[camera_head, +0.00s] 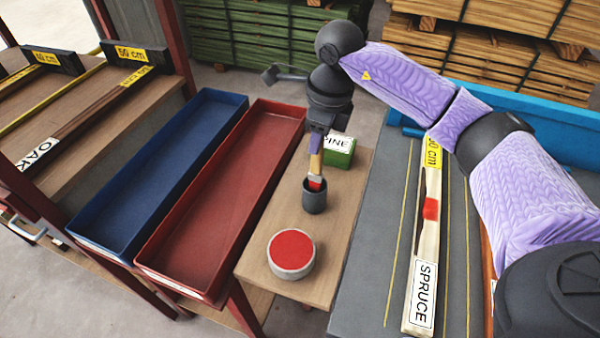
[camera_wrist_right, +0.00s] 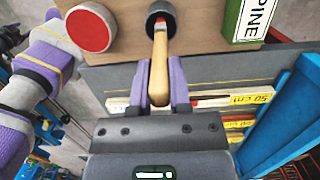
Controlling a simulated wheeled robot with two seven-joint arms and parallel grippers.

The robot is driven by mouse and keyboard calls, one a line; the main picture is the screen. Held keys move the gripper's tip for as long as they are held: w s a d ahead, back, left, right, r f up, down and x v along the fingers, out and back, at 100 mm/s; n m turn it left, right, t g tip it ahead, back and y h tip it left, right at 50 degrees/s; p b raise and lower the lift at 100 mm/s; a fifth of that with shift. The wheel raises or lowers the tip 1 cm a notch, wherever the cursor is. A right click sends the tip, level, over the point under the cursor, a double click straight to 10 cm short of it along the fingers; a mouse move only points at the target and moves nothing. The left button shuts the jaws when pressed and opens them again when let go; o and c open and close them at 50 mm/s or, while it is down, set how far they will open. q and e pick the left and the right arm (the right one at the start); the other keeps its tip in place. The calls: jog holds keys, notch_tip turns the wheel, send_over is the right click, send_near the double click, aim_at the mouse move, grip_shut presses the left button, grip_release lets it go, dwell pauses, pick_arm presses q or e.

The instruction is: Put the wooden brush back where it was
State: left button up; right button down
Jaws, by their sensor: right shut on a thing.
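The wooden brush (camera_head: 316,163) has a pale wooden handle and red at its lower end. It points down at a small dark grey cup (camera_head: 314,197) on the wooden bench top. Its lower end is at the cup's mouth; whether it touches the cup's bottom is hidden. My right gripper (camera_head: 320,140) is shut on the handle from above. In the right wrist view the brush (camera_wrist_right: 159,65) lies between the purple fingers (camera_wrist_right: 160,92), with its far end in the opening of the cup (camera_wrist_right: 161,12). My left gripper does not show.
A red-topped round tin (camera_head: 291,252) stands in front of the cup, and a green PINE block (camera_head: 340,152) behind it. Red (camera_head: 215,210) and blue (camera_head: 160,170) trays lie left. A SPRUCE board (camera_head: 424,250) lies on the grey surface at right.

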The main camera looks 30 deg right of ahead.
aim_at(312, 171)
notch_tip(312, 171, down, 4)
jog(key=shift+f+b, duration=0.25)
jog(key=shift+b, duration=0.3)
jog(key=shift+f, duration=0.15)
jog(key=c, duration=0.6)
grip_release()
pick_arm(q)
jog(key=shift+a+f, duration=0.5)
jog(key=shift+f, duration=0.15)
pick_arm(e)
jog(key=shift+r, duration=0.45)
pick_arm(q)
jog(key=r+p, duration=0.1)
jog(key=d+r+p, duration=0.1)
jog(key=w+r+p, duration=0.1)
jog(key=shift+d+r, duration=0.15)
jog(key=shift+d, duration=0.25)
pick_arm(e)
jog(key=r, duration=0.7)
jog(key=s+d+r, duration=0.1)
jog(key=r, duration=0.3)
jog(key=shift+s+r, duration=0.1)
jog(key=shift+r, duration=0.15)
